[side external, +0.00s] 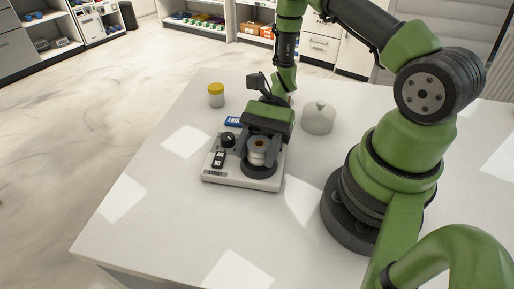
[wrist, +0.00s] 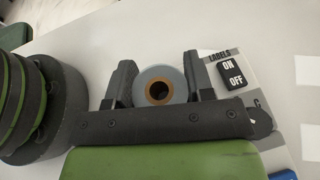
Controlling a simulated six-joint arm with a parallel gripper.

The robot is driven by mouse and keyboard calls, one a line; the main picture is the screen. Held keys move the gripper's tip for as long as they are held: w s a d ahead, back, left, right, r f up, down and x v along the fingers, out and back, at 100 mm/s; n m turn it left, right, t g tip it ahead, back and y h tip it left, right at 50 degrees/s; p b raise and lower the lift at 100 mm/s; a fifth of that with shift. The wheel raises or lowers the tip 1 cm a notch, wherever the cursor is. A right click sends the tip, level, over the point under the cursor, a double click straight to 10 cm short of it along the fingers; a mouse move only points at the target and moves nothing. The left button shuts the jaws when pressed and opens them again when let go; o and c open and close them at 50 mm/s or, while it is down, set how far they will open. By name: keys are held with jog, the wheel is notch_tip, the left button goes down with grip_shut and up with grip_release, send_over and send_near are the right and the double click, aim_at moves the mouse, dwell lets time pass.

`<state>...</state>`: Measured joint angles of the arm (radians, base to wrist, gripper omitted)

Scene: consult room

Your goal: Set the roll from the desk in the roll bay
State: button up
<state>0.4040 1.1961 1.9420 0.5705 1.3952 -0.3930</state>
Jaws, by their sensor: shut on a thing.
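The roll (side external: 257,158) is white with a brown core. It is upright between the dark fingers of my gripper (side external: 258,150), which is shut on it. In the wrist view the roll (wrist: 145,76) shows its core hole, with a finger of my gripper (wrist: 160,82) on each side. A pale label device (side external: 235,179) lies on the desk below. Its round dark roll bay (side external: 261,172) is directly under the roll. I cannot tell whether the roll touches the bay. The wrist view hides the bay.
The device carries a dark knob (side external: 227,140) and an ON/OFF switch (wrist: 231,72). A blue box (side external: 232,121), a yellow-lidded jar (side external: 216,95) and a pale rounded object (side external: 318,118) stand behind on the desk (side external: 150,215). The desk's front is clear.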

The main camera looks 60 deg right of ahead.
jog(key=shift+f, duration=0.25)
jog(key=shift+f, duration=0.25)
jog(key=shift+f, duration=0.45)
dwell(1.1)
jog(key=o, duration=1.3)
jog(key=shift+r, duration=0.1)
jog(key=shift+r, duration=0.1)
jog(key=shift+r, duration=3.45)
